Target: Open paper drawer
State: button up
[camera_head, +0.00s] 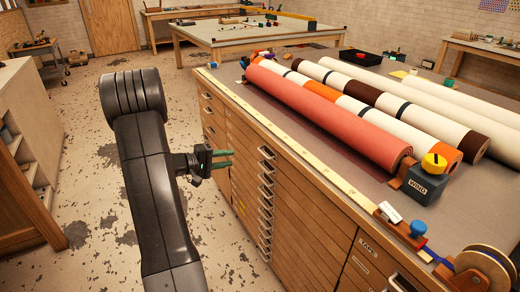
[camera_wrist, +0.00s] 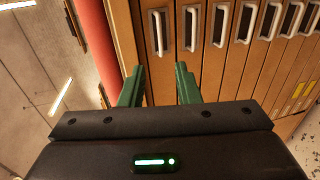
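A wooden drawer cabinet (camera_head: 300,215) has a column of shallow drawers with pale bar handles (camera_head: 267,153). I cannot read which one is the paper drawer. My gripper (camera_head: 223,158) has green fingers, is open and empty, and stands in front of the drawer fronts, left of the handles. In the wrist view my gripper (camera_wrist: 160,84) points at the cabinet face. The top drawer's handle (camera_wrist: 157,33) lies ahead, roughly in line with the gap between the fingers. The fingers appear apart from it. All visible drawers look shut.
Long rolls, one red (camera_head: 330,115), lie on the cabinet top. A yellow ruler strip (camera_head: 290,145) runs along its front edge. A weight block (camera_head: 425,183) and tape reel (camera_head: 485,270) are at the right. A shelf unit (camera_head: 30,130) stands left; the floor between is clear.

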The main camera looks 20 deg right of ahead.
jog(key=s+p+x, duration=0.1)
jog(key=x, duration=1.2)
jog(key=shift+w+d+p, duration=0.3)
jog(key=shift+w+p, duration=0.05)
jog(key=shift+w, duration=0.05)
jog(key=shift+f, duration=0.1)
grip_shut()
